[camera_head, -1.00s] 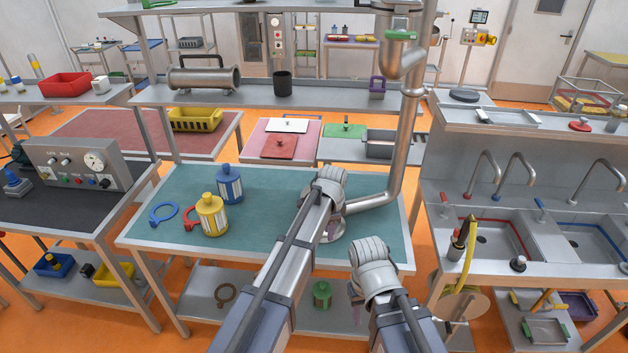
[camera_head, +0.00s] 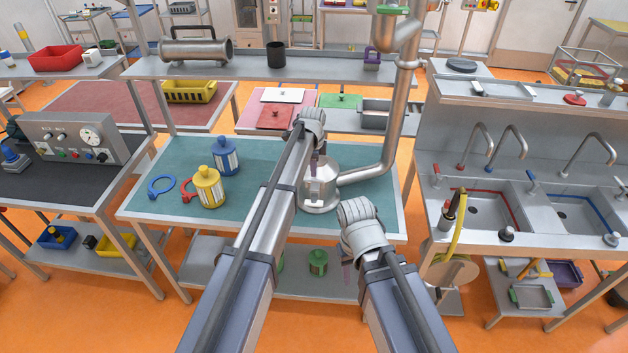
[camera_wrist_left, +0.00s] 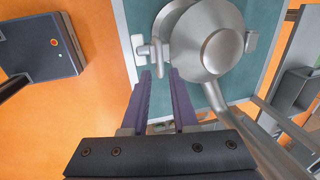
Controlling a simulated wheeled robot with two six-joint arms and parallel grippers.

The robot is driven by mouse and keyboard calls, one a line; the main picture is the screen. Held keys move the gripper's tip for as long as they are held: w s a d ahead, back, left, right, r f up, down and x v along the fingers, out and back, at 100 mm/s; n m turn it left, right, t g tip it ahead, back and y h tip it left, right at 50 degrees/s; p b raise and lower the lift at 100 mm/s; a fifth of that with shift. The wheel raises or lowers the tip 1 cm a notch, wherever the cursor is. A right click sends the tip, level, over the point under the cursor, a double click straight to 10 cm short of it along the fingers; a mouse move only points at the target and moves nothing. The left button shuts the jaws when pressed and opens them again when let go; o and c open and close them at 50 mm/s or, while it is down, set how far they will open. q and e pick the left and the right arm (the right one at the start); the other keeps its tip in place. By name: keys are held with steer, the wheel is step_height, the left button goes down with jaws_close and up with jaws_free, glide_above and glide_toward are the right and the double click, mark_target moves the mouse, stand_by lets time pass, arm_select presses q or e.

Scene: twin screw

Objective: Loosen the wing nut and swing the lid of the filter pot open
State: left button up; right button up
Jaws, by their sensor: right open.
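The steel filter pot (camera_head: 321,190) stands on the green bench top, partly behind my left wrist. Its round domed lid (camera_wrist_left: 217,47) is closed in the left wrist view, with a pipe running off from the pot. The small metal wing nut (camera_wrist_left: 153,51) sits at the rim on the left side in that view. My left gripper (camera_wrist_left: 160,74) is open and empty, its two purple fingers just short of the wing nut. In the head view the left gripper (camera_head: 317,160) hangs at the pot. My right gripper (camera_head: 350,278), mostly hidden below its wrist, is at the bench's front edge.
A yellow canister (camera_head: 209,188) and a blue canister (camera_head: 225,156) stand on the bench left of the pot, with a blue ring (camera_head: 161,186) and a red ring beside them. A thick pipe (camera_head: 375,178) rises right of the pot. Sinks (camera_head: 490,215) are at the right.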

mark_target(314, 180)
arm_select(q)
steer(key=f+b, duration=0.2)
steer(key=w+f+b, duration=0.1)
steer(key=f+b, duration=0.1)
steer(key=f, duration=0.1)
steer(key=shift+f, duration=0.1)
steer(key=shift+c, duration=0.3)
jaws_close()
stand_by(1.0)
